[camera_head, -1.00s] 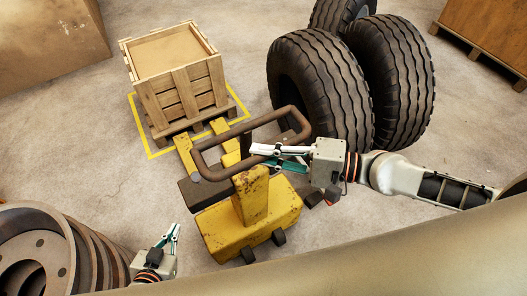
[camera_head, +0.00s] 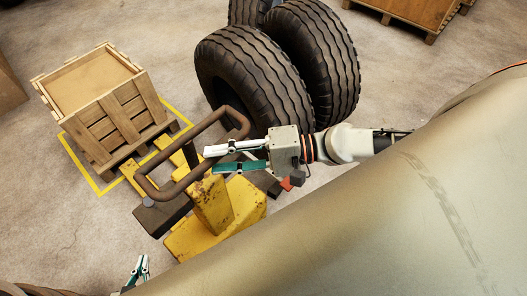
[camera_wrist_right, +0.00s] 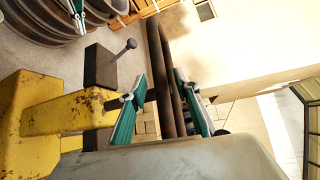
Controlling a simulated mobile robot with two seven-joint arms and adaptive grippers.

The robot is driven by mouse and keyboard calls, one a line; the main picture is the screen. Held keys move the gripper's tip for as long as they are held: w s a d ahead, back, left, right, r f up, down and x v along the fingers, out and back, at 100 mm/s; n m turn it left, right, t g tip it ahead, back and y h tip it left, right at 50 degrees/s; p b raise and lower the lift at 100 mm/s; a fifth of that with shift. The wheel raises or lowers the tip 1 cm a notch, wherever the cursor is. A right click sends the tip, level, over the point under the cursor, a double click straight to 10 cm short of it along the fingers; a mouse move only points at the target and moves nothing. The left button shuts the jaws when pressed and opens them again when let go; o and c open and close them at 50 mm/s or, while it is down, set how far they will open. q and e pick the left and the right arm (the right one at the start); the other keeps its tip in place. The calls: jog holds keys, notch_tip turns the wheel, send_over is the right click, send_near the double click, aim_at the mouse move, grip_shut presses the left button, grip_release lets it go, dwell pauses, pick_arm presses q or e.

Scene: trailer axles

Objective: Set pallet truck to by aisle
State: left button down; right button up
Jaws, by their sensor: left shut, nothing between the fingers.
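The yellow pallet truck (camera_head: 212,206) stands in the lower middle of the head view, with a brown loop handle (camera_head: 240,119) on top. Its forks reach toward a wooden crate on a pallet (camera_head: 118,112). My right gripper (camera_head: 212,160) is open at the handle's right side. In the right wrist view, its fingers (camera_wrist_right: 162,102) are apart with the brown handle bars (camera_wrist_right: 158,60) showing between them; contact cannot be told. The truck's yellow body (camera_wrist_right: 65,110) shows at left there. My left gripper (camera_head: 141,262) is shut and empty at the bottom edge, mostly hidden.
A yellow floor outline (camera_head: 92,184) surrounds the crate. Large tires (camera_head: 255,75) stand close behind the truck and my right arm. A brown crate (camera_head: 405,12) is at the back right. A large tan surface (camera_head: 380,220) fills the lower right.

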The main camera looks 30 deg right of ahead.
jog(key=v, duration=0.9)
jog(key=shift+s+d, duration=0.2)
jog(key=shift+d, duration=0.05)
dwell(0.7)
